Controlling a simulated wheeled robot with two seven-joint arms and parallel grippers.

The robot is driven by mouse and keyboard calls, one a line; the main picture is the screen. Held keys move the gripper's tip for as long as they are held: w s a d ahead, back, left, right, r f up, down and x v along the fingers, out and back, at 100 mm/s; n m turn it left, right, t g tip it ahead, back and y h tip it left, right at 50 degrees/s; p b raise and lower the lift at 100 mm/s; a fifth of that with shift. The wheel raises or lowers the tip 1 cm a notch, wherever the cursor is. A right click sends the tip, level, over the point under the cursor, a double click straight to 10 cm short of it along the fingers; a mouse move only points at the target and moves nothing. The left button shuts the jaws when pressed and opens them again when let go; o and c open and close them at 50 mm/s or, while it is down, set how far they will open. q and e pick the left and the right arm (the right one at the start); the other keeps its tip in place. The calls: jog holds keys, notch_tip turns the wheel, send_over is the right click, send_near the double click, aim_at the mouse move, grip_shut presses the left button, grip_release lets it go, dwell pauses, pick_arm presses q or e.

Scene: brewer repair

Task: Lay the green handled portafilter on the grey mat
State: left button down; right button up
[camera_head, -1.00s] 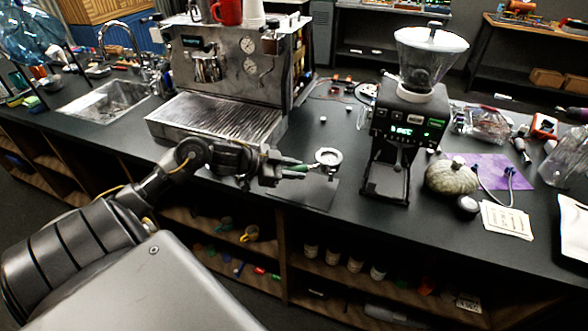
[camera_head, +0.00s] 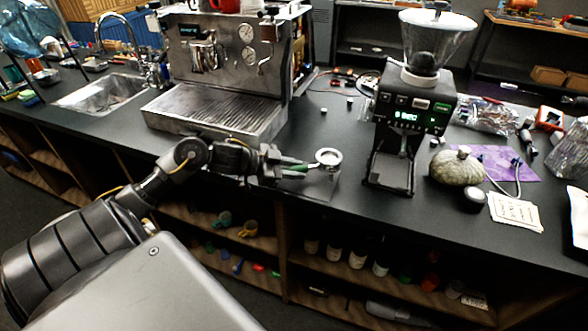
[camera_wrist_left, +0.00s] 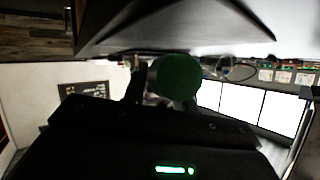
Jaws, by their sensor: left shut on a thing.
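The green handled portafilter (camera_head: 328,158) shows in the head view with its metal basket ring to the right and its green handle to the left. My left gripper (camera_head: 286,168) is shut on the green handle. In the left wrist view the round green handle end (camera_wrist_left: 179,77) sits between the dark fingers. The grey mat (camera_head: 318,186) lies at the counter's front edge, below and around the portafilter in the picture. My arm and the portafilter cover part of it. I cannot tell whether the portafilter touches the mat. My right gripper is not in view.
The espresso machine (camera_head: 232,70) stands behind my left arm, with its drip tray (camera_head: 205,115) close by. The coffee grinder (camera_head: 408,115) stands right of the mat. A pumpkin-like gourd (camera_head: 457,167) and white cards (camera_head: 514,212) lie further right. Open shelves are below the counter edge.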

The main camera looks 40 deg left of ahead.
pick_arm(q)
jog(key=shift+f+b, duration=0.3)
jog(key=shift+f, duration=0.35)
dwell(0.8)
jog(key=c, duration=1)
grip_release()
jog(key=shift+c, duration=0.2)
jog(key=b+v, duration=0.1)
jog(key=v, duration=1)
jog(key=shift+w, duration=0.15)
